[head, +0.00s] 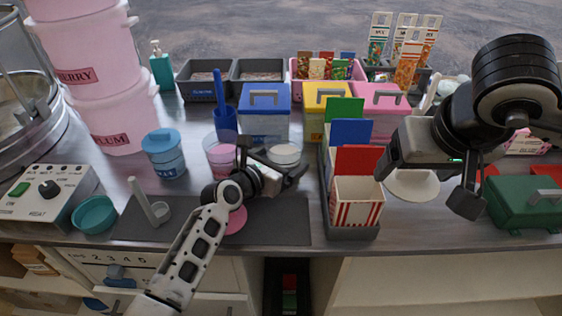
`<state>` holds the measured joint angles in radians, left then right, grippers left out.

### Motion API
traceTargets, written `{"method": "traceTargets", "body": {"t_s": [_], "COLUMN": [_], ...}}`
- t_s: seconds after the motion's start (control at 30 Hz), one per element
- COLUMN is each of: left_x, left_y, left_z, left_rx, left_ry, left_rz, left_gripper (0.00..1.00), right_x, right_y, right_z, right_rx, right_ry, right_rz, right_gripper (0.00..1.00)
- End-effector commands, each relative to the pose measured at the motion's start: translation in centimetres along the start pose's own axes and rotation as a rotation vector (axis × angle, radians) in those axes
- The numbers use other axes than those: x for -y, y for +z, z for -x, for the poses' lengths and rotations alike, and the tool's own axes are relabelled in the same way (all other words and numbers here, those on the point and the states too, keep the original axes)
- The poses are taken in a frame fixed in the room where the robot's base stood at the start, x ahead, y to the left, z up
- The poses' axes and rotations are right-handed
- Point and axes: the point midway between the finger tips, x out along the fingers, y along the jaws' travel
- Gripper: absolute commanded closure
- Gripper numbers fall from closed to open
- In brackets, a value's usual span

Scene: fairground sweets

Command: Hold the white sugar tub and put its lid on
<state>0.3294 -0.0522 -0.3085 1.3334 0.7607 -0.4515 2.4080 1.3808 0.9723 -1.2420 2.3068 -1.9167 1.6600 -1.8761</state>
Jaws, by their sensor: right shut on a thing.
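The white sugar tub (284,154) stands on the counter right of the pink tub, its round top showing. My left gripper (274,160) is at its near side, fingers spread wider than the tub; the gripper partly hides the tub's lower part. I see no finger clearly touching it. My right gripper (430,182) is shut on a round white disc, which looks like the white lid (412,186). It holds the disc right of the striped-bag holder, well to the right of the tub. The wrist hides the disc's far edge.
The bag holder (352,233) with upright coloured cards stands between the two grippers. A pink tub (220,156) and blue tub (165,160) are left of the white tub. A blue-lidded box (264,124) is behind it. A pink lid (236,219) lies on the dark mat (280,226).

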Motion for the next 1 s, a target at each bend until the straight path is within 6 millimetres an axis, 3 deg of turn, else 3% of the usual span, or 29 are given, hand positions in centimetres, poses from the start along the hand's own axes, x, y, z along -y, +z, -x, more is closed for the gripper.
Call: {"method": "traceTargets", "body": {"t_s": [0.27, 0.4, 1.0], "left_x": [0.0, 0.0, 0.0], "left_y": [0.0, 0.0, 1.7], "left_z": [-0.1, -0.1, 0.2], "left_rx": [-0.001, -0.001, 0.009], "left_ry": [0.000, 0.000, 0.002], "left_rz": [0.001, 0.000, 0.001], "left_gripper": [0.09, 0.39, 0.39], "right_x": [0.0, 0.0, 0.0], "right_y": [0.0, 0.0, -0.6], "right_z": [0.0, 0.0, 1.5], "right_rx": [0.000, 0.000, 0.000], "right_ry": [0.000, 0.000, 0.000], "right_rz": [0.000, 0.000, 0.000], "right_gripper": [0.41, 0.41, 0.41]}}
